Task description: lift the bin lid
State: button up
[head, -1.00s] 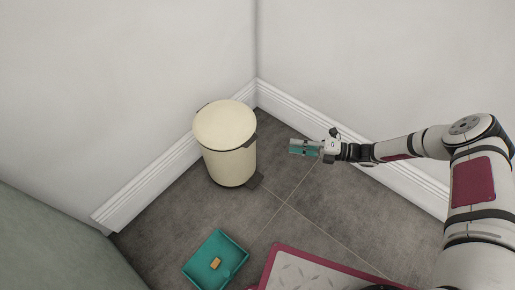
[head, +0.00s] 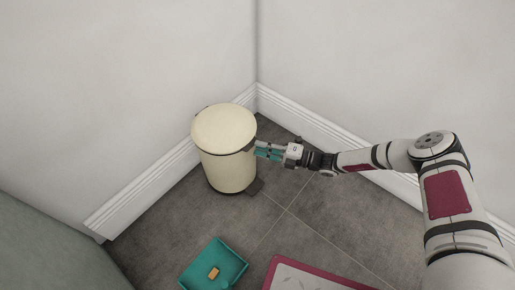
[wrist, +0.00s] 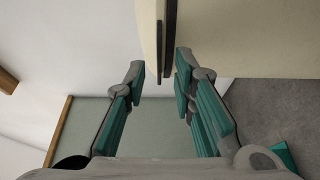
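The cream bin (head: 230,174) stands upright on the floor near the wall corner. Its round cream lid (head: 222,127) is down, with a dark tab (head: 250,146) on the rim facing my gripper. My gripper (head: 259,151) is at the bin's right side, level with the lid's rim. In the wrist view my gripper (wrist: 160,78) is open, its teal fingers apart. The dark tab (wrist: 167,45) and the lid's edge (wrist: 149,35) lie ahead, roughly between the fingertips, with the bin body (wrist: 240,35) at right. I cannot tell whether a finger touches the bin.
A dark pedal (head: 256,187) juts from the bin's base. A teal tray (head: 232,252) holding a small orange block (head: 213,273) and a red-edged mat (head: 305,277) lie in front. White walls and skirting enclose the corner. Floor between is clear.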

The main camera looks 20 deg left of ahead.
jog(key=shift+a, duration=0.95)
grip_shut()
jog(key=shift+r, duration=0.1)
